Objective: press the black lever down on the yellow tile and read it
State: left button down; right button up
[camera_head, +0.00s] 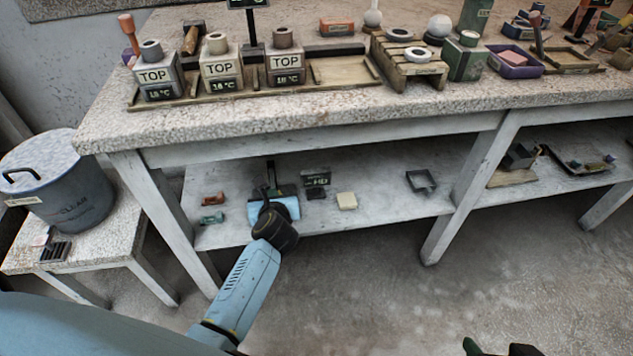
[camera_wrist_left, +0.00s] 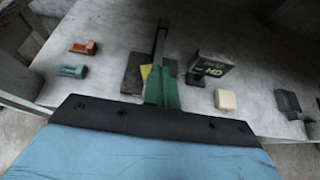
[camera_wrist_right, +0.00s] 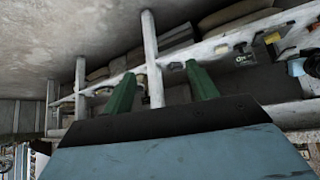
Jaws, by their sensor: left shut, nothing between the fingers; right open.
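The black lever (camera_wrist_left: 160,40) rises from a dark base (camera_wrist_left: 132,78) on the lower shelf; it also shows in the head view (camera_head: 271,172). A small part of the yellow tile (camera_wrist_left: 145,70) shows just left of my left gripper's fingers. My left gripper (camera_wrist_left: 162,82) is shut and empty, in front of the lever and over the base in its wrist view. Whether it touches the lever or tile I cannot tell. A dark box with green characters (camera_wrist_left: 208,68) stands to the right. My right gripper (camera_wrist_right: 160,72) is open and empty, low at the head view's bottom right.
An orange piece (camera_wrist_left: 83,48) and a green piece (camera_wrist_left: 72,71) lie left of the base. A cream block (camera_wrist_left: 226,99) lies to the right, and a dark open tray (camera_head: 421,181) further right. The tabletop (camera_head: 230,118) overhangs the shelf; table legs (camera_head: 470,185) stand at the sides.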

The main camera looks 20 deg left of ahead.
jog(key=s+d+f+g+h+p, duration=0.1)
jog(key=s+d+f+g, duration=0.1)
jog(key=s+g, duration=0.2)
jog(key=shift+s+d+f, duration=0.25)
jog(key=shift+s+f, duration=0.05)
jog(key=shift+s, duration=1)
